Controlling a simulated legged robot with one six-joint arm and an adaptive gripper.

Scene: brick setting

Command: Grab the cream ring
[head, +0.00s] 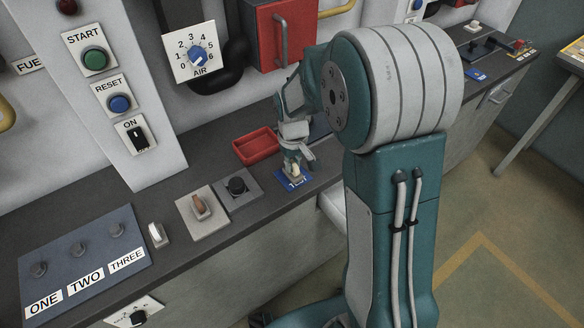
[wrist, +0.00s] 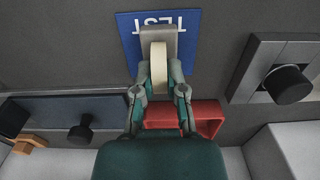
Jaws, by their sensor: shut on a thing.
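The cream ring (wrist: 159,68) shows edge-on in the wrist view, between the two fingers of my gripper (wrist: 160,92). My gripper is shut on it. In the head view the cream ring (head: 295,171) is a small pale shape under my gripper (head: 297,163). It is over the blue TEST plate (head: 283,182) on the counter. In the wrist view a grey-beige block (wrist: 159,33) shows on the plate just beyond the ring. I cannot tell whether the ring touches the block or the plate.
A red tray (head: 257,157) stands just behind the plate. A black knob on a grey base (head: 237,187) and an orange-brown switch (head: 200,206) are to the left. A panel with ONE, TWO, THREE knobs (head: 80,262) lies further left. The red cabinet (head: 280,35) is on the wall behind.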

